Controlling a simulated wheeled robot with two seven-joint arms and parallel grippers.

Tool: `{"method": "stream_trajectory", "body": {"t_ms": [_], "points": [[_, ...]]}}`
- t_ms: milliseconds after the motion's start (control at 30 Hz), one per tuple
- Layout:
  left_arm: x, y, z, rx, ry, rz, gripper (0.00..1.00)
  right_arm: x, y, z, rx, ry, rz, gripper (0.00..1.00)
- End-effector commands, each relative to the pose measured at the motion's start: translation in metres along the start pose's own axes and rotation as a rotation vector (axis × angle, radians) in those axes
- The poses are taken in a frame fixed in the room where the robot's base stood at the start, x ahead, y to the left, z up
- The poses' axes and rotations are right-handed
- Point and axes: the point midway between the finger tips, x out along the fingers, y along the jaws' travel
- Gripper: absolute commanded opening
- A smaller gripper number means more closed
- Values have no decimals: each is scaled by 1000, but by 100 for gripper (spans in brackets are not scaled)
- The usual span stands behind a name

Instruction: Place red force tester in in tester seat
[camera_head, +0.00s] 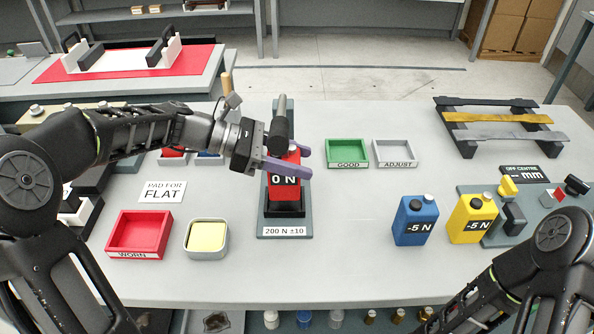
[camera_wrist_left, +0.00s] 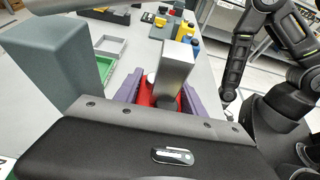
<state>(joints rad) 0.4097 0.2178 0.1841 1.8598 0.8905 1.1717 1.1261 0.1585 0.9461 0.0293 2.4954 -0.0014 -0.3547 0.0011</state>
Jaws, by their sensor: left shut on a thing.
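The red force tester (camera_head: 284,187), with a display reading 0 N, stands upright at the black seat (camera_head: 285,209) of the grey fixture labelled 200 N ±10. My left gripper (camera_head: 288,163) has its purple fingers shut around the upper part of the tester. In the left wrist view, the red tester (camera_wrist_left: 146,92) shows between the two purple fingers (camera_wrist_left: 160,95), partly hidden behind a grey metal block. I cannot tell whether the tester is fully down in the seat. My right arm is at the lower right of the head view; its gripper is not visible.
A blue tester (camera_head: 415,221) and a yellow tester (camera_head: 472,218) stand to the right. A green GOOD tray (camera_head: 347,153) and a grey ADJUST tray (camera_head: 395,153) lie behind. A red WORN tray (camera_head: 139,233) and a yellow pad box (camera_head: 207,237) are left. The fixture's dark post (camera_head: 281,125) rises behind the tester.

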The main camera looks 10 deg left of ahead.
Motion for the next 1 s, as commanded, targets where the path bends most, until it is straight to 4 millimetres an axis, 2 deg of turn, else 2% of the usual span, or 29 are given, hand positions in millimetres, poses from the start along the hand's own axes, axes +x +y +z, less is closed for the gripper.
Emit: {"method": "stream_trajectory", "body": {"t_ms": [133, 400, 733, 767, 1000], "points": [[2, 0, -5, -2, -1, 0, 0, -1, 0, 0, 0, 0, 0, 0], [13, 0, -32, -1, -1, 1, 0, -4, -2, 0, 0, 0, 0, 0], [14, 0, -35, 1, -1, 0, 0, -3, -1, 0, 0, 0, 0, 0], [14, 0, -36, 0, 0, 0, 48, -3, -1, 0, 0, 0, 0, 0], [14, 0, -35, 0, 0, 0, 68, -3, -1, 0, 0, 0, 0, 0]]}}
